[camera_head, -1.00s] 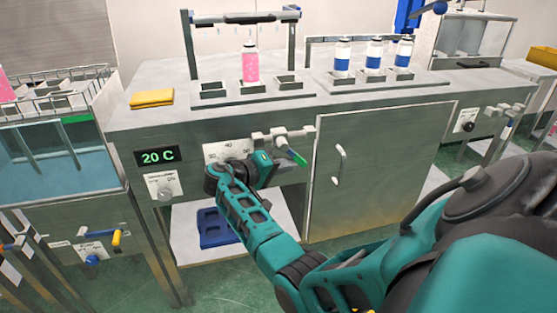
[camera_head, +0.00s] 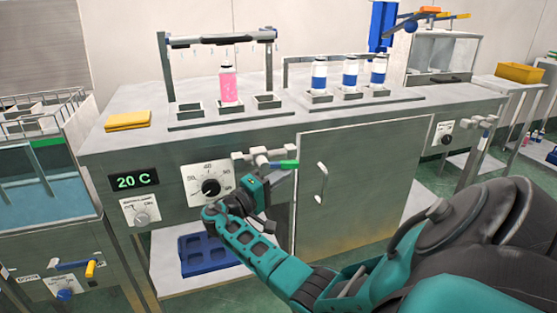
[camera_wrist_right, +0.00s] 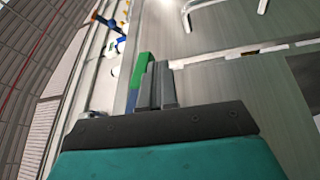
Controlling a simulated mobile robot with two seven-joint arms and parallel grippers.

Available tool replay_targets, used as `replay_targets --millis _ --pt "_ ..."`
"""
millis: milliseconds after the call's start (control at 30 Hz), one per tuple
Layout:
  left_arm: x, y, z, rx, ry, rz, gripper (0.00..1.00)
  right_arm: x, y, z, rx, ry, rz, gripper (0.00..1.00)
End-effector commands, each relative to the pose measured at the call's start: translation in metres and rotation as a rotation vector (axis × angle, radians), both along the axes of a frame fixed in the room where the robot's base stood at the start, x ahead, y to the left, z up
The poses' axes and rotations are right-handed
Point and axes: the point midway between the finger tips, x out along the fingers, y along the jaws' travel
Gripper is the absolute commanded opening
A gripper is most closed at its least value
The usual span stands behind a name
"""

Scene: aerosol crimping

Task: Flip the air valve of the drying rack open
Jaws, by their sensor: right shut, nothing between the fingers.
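The air valve (camera_head: 262,156) is a grey pipe fitting on the front of the steel bench, below the drying rack (camera_head: 222,39). Its green lever (camera_head: 287,165) lies about level, pointing right, in the head view. My right gripper (camera_head: 268,181) is shut and empty just below the lever. In the right wrist view the closed fingers (camera_wrist_right: 156,85) lie right beside the green lever (camera_wrist_right: 142,72); I cannot tell whether they touch. My left gripper is not in view.
A dial (camera_head: 210,186) and a knob (camera_head: 142,217) sit left of the valve, a cabinet door (camera_head: 360,185) right of it. A pink bottle (camera_head: 230,87) and several blue-banded bottles (camera_head: 350,74) stand on top. A blue tray (camera_head: 205,255) lies on the shelf below.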

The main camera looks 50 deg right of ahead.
Motion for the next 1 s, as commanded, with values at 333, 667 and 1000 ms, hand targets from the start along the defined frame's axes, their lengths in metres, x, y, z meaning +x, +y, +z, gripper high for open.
replay_targets --millis 333,667,1000 --pt "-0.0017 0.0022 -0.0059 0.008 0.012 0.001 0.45 -0.0014 -0.0021 0.0031 -0.001 0.0 -0.001 0.0" --pt "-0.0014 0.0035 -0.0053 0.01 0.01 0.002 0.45 -0.0014 -0.0023 0.0032 -0.001 -0.001 -0.001 0.0" --pt "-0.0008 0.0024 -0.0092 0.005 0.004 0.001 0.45 -0.0023 -0.0069 -0.0062 -0.001 0.0 0.0 0.0"
